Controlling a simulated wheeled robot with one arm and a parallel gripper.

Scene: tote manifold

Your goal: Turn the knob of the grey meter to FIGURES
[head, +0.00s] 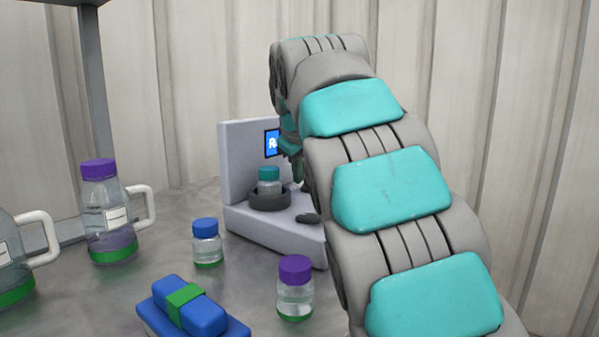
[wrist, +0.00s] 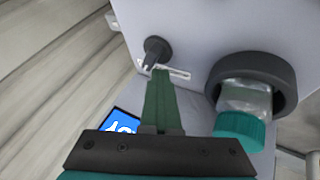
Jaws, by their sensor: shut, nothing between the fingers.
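The grey meter (head: 283,232) stands at the back of the table, with an upright back panel and a low base. Its small dark knob (head: 308,218) is at the right front of the base. In the wrist view the knob (wrist: 157,50) has a pointer beside a white label strip (wrist: 178,75), too small to read. A blue screen (head: 271,143) is partly hidden by my arm. My gripper (wrist: 161,75) is shut and empty, its green fingertips close to the knob; I cannot tell if they touch. In the head view my arm hides most of the gripper.
A teal-capped bottle (head: 269,180) sits in the meter's dark ring holder (head: 268,199), right of my fingers in the wrist view. A blue-capped bottle (head: 207,243), a purple-capped bottle (head: 295,288), a blue block (head: 190,305) and handled jugs (head: 108,215) stand in front and left.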

